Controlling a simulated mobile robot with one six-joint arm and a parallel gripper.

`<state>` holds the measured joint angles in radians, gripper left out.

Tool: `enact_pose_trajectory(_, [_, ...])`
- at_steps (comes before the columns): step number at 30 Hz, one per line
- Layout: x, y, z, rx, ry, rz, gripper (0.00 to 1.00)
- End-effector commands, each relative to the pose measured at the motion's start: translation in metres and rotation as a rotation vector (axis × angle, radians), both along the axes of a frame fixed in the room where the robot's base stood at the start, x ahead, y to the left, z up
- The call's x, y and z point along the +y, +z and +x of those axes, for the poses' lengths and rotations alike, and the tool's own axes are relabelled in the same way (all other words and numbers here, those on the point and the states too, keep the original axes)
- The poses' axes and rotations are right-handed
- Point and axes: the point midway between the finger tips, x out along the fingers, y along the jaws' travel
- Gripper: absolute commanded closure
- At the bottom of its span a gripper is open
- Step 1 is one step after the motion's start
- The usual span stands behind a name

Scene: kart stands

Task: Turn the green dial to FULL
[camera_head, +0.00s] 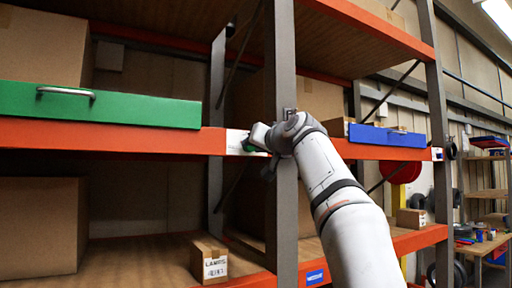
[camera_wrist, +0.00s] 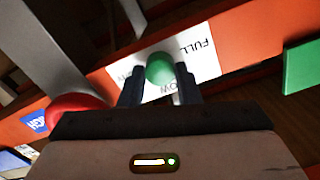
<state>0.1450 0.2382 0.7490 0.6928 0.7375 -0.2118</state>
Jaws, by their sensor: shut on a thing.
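The green dial (camera_wrist: 160,69) is a small round knob on a white label plate (camera_wrist: 207,66) fixed to the orange beam. The word FULL shows upside down at the plate's upper right; another word lower down is partly hidden. My gripper (camera_wrist: 161,78) has one finger on each side of the dial and is shut on it. No pointer on the dial can be made out. In the head view my gripper (camera_head: 262,138) reaches the shelf beam beside a grey upright, and the white plate (camera_head: 236,143) shows just left of it.
A round red thing (camera_wrist: 77,107) sits on the beam left of my gripper in the wrist view. A grey upright (camera_head: 283,215) stands close to my wrist. A green drawer (camera_head: 150,110) and a blue drawer (camera_head: 385,135) flank it. Boxes rest on the shelves.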

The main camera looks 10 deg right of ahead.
Motion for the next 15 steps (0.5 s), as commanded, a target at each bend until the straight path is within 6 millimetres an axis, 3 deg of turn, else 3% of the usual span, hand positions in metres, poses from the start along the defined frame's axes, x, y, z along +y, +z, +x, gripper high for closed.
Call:
enact_pose_trajectory(8, [0.0,-0.0037,0.0017,0.008,0.001,-0.002,0.93])
enact_pose_trajectory(9, [0.0,-0.0037,0.0017,0.008,0.001,-0.002,0.68])
enact_pose_trajectory(15, [0.0001,-0.0023,0.0011,0.005,0.001,-0.001,0.52])
